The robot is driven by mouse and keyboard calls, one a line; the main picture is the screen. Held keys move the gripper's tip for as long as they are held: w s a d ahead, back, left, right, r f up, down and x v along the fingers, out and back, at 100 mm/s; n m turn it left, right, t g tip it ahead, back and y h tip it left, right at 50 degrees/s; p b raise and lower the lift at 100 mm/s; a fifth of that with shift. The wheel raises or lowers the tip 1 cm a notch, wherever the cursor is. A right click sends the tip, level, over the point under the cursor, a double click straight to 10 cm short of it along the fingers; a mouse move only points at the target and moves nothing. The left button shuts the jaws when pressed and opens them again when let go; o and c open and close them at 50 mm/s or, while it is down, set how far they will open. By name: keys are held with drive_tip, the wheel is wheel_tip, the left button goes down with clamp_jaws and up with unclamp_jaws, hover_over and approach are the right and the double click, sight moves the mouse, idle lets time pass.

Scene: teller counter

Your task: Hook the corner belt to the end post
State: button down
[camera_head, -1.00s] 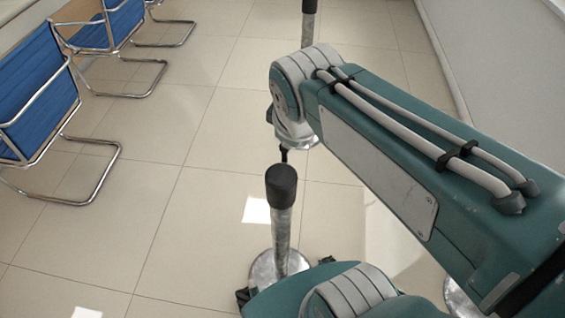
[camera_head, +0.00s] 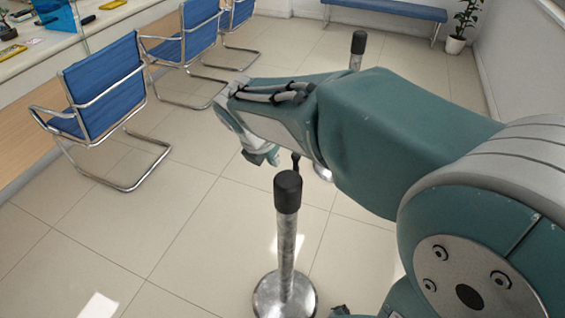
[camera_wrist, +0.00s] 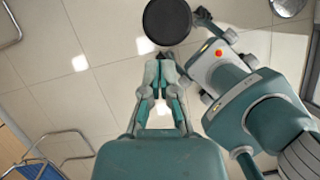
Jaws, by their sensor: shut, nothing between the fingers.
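In the head view a metal post with a black cap (camera_head: 288,195) stands upright on a round base in front of me. A second black-capped post (camera_head: 358,45) stands farther back, partly hidden by my arm. In the wrist view a round black post cap (camera_wrist: 167,22) is seen from above, just beyond my fingertips. My gripper (camera_wrist: 160,62) is shut and empty; whether it touches the cap I cannot tell. I cannot make out a belt. A small dark piece (camera_head: 296,162) shows below my arm, too small to identify.
Blue chairs with chrome frames (camera_head: 105,90) line the counter (camera_head: 40,55) at the left. A blue bench (camera_head: 390,10) and potted plant (camera_head: 462,25) are at the back. A white wall (camera_head: 525,55) bounds the right.

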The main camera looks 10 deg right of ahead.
sight(289, 171)
drive_tip(key=x, duration=0.8)
drive_tip(key=shift+w+d+f, duration=0.2)
drive_tip(key=shift+w+d, duration=0.3)
drive_tip(key=shift+d, duration=0.1)
drive_tip(key=shift+w+d+f, duration=0.25)
drive_tip(key=shift+w+d, duration=0.7)
